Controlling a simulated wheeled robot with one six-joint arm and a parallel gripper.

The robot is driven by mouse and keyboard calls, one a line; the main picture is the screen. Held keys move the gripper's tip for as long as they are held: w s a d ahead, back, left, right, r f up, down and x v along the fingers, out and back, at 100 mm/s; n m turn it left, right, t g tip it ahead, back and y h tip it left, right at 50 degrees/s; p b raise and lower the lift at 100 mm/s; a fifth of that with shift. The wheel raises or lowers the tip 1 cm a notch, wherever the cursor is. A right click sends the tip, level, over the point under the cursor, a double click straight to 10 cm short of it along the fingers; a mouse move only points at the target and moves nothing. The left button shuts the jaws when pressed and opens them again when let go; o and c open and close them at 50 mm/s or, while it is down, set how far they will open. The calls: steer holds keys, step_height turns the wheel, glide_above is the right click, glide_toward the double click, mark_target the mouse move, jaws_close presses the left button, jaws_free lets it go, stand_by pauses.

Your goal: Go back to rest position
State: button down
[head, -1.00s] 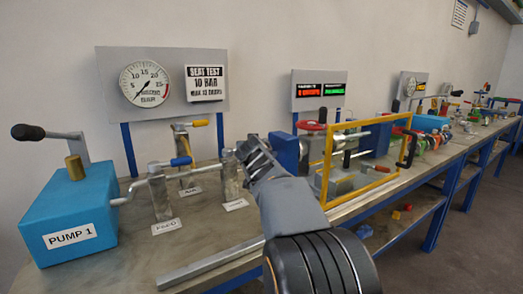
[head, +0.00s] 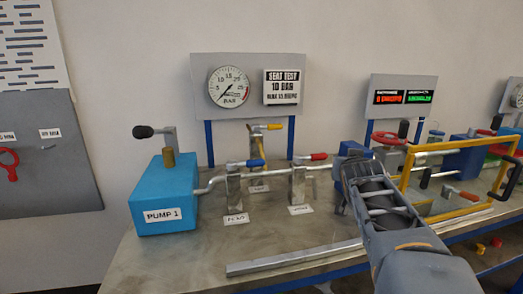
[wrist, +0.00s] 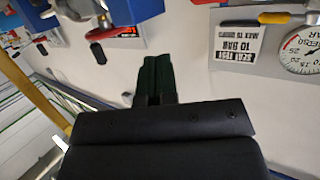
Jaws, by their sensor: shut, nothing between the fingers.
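My gripper (head: 350,168) is at the end of my raised arm, right of the red-handled valve and in front of a blue block. It also shows in the wrist view as dark fingers (wrist: 155,74) lying together, shut with nothing between them. The blue pump labelled PUMP 1 (head: 165,198) stands on the left of the bench. My arm hides part of the bench at the right.
A yellow frame (head: 403,188) stands right of my arm. A gauge panel (head: 247,112) rises behind the valves. A metal rail (head: 295,257) lies along the bench front. The bench top (head: 180,262) before the pump is clear.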

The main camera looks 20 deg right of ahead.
steer(key=s+a+f+n+g+y+p, duration=0.2)
steer(key=s+a+g+p, duration=0.1)
steer(key=a+p, duration=0.3)
steer(key=s+a+f+n+g+y+p, duration=0.1)
steer(key=s+a+n+g+y+p, duration=0.1)
steer(key=s+a+p, duration=0.4)
steer(key=s+a+f+n+g+y+p, duration=0.2)
steer(key=s+a+g+y+p, duration=0.2)
steer(key=a, duration=0.7)
steer(key=shift+s+a+f+n+p, duration=0.35)
steer(key=shift+s+p, duration=0.2)
steer(key=shift+p, duration=0.35)
